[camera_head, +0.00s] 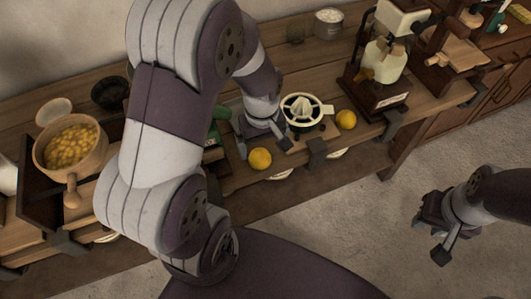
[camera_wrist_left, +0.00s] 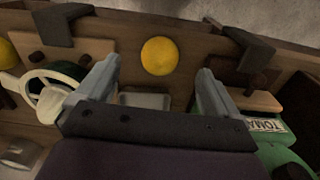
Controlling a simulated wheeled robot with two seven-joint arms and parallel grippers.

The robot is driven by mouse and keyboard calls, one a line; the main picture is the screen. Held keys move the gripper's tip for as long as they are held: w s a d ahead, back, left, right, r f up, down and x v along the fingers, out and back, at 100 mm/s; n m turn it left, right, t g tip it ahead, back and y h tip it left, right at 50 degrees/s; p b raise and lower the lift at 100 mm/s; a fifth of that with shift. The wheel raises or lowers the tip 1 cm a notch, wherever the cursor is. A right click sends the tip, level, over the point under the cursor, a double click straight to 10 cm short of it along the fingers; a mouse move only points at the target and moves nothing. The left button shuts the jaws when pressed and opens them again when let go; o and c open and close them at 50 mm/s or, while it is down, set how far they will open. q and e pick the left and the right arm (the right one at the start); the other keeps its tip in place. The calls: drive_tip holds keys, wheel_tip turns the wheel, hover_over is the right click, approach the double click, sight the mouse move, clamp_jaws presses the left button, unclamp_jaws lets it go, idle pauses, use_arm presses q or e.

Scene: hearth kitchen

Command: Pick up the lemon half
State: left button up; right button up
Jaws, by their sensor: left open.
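Two round yellow lemon pieces show. One lemon piece (camera_head: 260,159) lies near the front edge of the wooden counter, and it also shows in the left wrist view (camera_wrist_left: 161,56). The other lemon piece (camera_head: 346,120) lies right of the juicer; part of it shows at the left wrist view's edge (camera_wrist_left: 6,54). I cannot tell clearly which is a cut half. My left gripper (camera_head: 263,143) is open and empty, pointing down over the counter just behind the nearer piece, which appears beyond its fingertips. My right gripper (camera_head: 429,239) is open and empty, above the floor.
A white citrus juicer (camera_head: 304,110) stands right beside my left gripper. A green tomato-labelled item (camera_wrist_left: 282,135) is on its other side. Dark clamps (camera_head: 316,153) sit along the counter's front edge. A wooden bowl (camera_head: 72,146) stands left; a dark-based machine (camera_head: 378,90) stands right.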

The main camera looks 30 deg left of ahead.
sight(260, 153)
use_arm(q)
drive_tip(key=shift+s+a+f, duration=0.25)
drive_tip(key=shift+a+f, duration=0.3)
drive_tip(key=shift+f, duration=0.1)
drive_tip(key=shift+w+a+f, duration=0.15)
drive_tip(key=shift+a+f, duration=0.05)
drive_tip(key=shift+f, duration=0.25)
drive_tip(key=shift+w+a+f, duration=0.15)
drive_tip(key=shift+a+f, duration=0.05)
drive_tip(key=shift+f, duration=0.25)
drive_tip(key=f, duration=0.2)
drive_tip(key=w+f, duration=0.1)
drive_tip(key=shift+d+f, duration=0.15)
drive_tip(key=shift+d, duration=0.1)
drive_tip(key=shift+d+f, duration=0.15)
drive_tip(key=shift+s, duration=0.25)
drive_tip(key=shift+a, duration=0.2)
drive_tip(key=shift+c, duration=1.2)
drive_tip(key=shift+w+d, duration=0.1)
drive_tip(key=shift+w, duration=0.05)
drive_tip(key=c, duration=0.9)
drive_tip(key=shift+c, duration=0.2)
use_arm(e)
drive_tip(key=shift+w+a+f, duration=0.2)
drive_tip(key=shift+a, duration=0.2)
drive_tip(key=shift+w+a+f, duration=0.15)
drive_tip(key=shift+w+a, duration=0.05)
drive_tip(key=shift+a, duration=0.15)
